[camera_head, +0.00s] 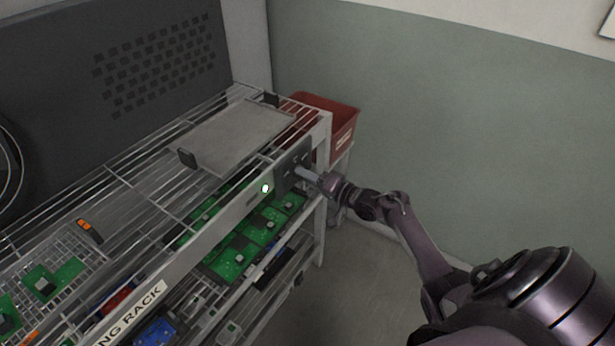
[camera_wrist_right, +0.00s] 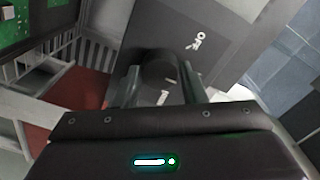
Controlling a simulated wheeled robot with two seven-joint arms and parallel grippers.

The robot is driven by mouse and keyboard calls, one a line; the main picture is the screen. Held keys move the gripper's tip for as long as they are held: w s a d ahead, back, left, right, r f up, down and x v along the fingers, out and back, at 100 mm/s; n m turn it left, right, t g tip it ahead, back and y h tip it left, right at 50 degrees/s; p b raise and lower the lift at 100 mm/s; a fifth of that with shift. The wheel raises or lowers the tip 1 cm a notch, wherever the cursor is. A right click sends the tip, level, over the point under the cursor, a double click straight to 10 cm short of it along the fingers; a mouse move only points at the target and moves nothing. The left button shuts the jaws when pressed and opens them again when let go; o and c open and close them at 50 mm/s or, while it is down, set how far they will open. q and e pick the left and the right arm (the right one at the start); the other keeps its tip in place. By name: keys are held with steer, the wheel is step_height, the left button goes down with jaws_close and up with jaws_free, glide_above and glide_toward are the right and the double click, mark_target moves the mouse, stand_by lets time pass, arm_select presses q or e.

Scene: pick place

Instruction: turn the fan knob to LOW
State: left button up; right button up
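The dark round fan knob (camera_wrist_right: 157,68) sits on a dark control panel (camera_wrist_right: 192,68) in the right wrist view. In the head view the panel (camera_head: 291,168) is at the right end of the rack's front rail. My right gripper (camera_wrist_right: 160,84) has one finger on each side of the knob; I cannot tell whether they press on it. In the head view my right gripper (camera_head: 308,174) reaches the panel and hides the knob. My left gripper is not in view.
The wire rack (camera_head: 165,195) carries a grey tray (camera_head: 236,137) on top and green circuit boards (camera_head: 238,262) below. A red bin (camera_head: 338,120) stands behind the panel's end. A green indicator light (camera_head: 265,188) is on the rail. Floor to the right is clear.

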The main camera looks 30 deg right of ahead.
steer(key=o, duration=0.4)
steer(key=v, duration=0.7)
steer(key=shift+s+d, duration=0.15)
steer(key=shift+s, duration=0.2)
steer(key=s+a+f+n+g+h, duration=0.1)
steer(key=s+a+f+g, duration=0.2)
steer(key=f, duration=0.7)
steer(key=s+a+f+n+g+h, duration=0.1)
steer(key=s+a+f+h, duration=0.15)
steer(key=s+f, duration=0.45)
steer(key=s+a+f+n+g+h, duration=0.1)
steer(key=s+a+f+g, duration=0.2)
steer(key=f, duration=0.9)
steer(key=s+a+f+n+g, duration=0.2)
steer(key=s+f, duration=0.3)
steer(key=s, duration=0.5)
steer(key=s+a+f+n+g+h, duration=0.1)
steer(key=s+a+f+n+g, duration=0.1)
steer(key=s+f, duration=0.4)
steer(key=s+a+f+n+g+h, duration=0.1)
steer(key=s+a+f+n+g, duration=0.2)
steer(key=s, duration=1.2)
steer(key=a+f+g, duration=0.1)
steer(key=a+f, duration=0.1)
steer(key=a, duration=0.1)
steer(key=shift+f+g, duration=0.15)
steer(key=shift+g, duration=0.15)
